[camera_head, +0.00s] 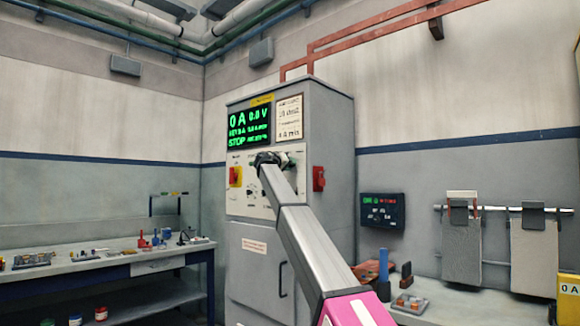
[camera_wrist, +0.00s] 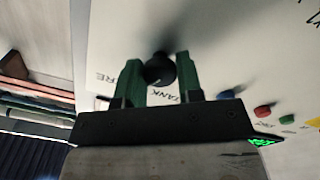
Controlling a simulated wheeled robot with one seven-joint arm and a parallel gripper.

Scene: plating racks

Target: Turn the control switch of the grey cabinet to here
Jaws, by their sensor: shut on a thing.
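The grey cabinet (camera_head: 262,258) stands in the middle of the head view, with a pale control panel (camera_head: 238,206) on its upper front. My gripper (camera_head: 270,160) is at the upper part of this panel. In the wrist view the gripper (camera_wrist: 160,72) has its two green fingers on either side of a round black knob (camera_wrist: 159,68), shut on it. The lettering "TANK" shows beside the knob. The gripper and arm hide the knob's pointer and part of the panel markings, so its setting cannot be read.
A green-lit display (camera_head: 249,122) reading 0 A and STOP sits above the panel. A red-and-yellow switch (camera_head: 235,176) is left of my gripper, and a red box (camera_head: 319,178) is on the cabinet's side. Workbenches (camera_head: 130,262) with small parts stand on both sides.

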